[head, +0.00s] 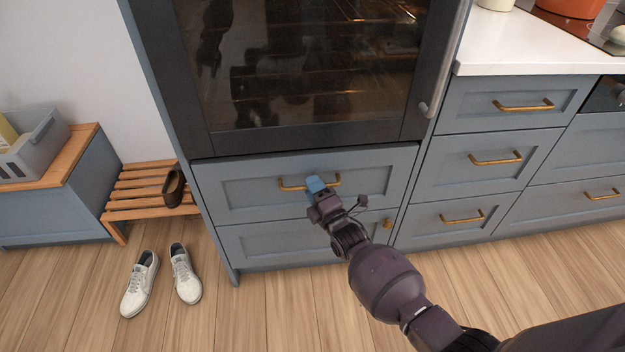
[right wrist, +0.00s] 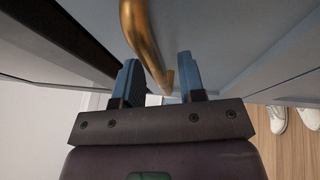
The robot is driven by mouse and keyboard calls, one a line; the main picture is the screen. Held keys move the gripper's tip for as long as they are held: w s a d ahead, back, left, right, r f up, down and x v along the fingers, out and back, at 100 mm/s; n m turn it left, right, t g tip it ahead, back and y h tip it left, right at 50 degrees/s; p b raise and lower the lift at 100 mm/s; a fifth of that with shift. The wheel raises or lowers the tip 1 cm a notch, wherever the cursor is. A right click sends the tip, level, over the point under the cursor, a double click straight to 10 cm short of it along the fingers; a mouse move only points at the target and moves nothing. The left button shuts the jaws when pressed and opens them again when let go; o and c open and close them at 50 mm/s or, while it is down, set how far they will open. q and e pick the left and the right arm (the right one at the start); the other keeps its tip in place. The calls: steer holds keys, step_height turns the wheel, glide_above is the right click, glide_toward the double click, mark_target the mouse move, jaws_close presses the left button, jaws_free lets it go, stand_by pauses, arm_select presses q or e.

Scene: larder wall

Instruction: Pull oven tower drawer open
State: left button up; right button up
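The oven tower has two blue-grey drawers under the oven; the upper drawer (head: 250,190) sits flush in the tower, shut. Its brass bar handle (head: 292,187) is partly covered by my right gripper (head: 316,184) in the head view. In the right wrist view the handle (right wrist: 142,38) runs between the two blue fingers of the right gripper (right wrist: 160,80). The fingers are apart, with gaps beside the bar, so the gripper is open around the handle. The lower drawer (head: 265,243) is also shut, its handle mostly hidden by my arm. My left gripper is not in view.
The dark glass oven door (head: 300,65) is above the drawers. Cabinet drawers with brass handles (head: 496,158) stand right. A wooden shoe rack (head: 145,190) and white shoes (head: 140,284) are at left. Floor (head: 265,310) before the tower is clear apart from my arm.

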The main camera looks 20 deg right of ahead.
steer(key=shift+w+a+r, duration=0.1)
steer(key=shift+w, duration=0.2)
jaws_close()
steer(key=shift+s, duration=0.15)
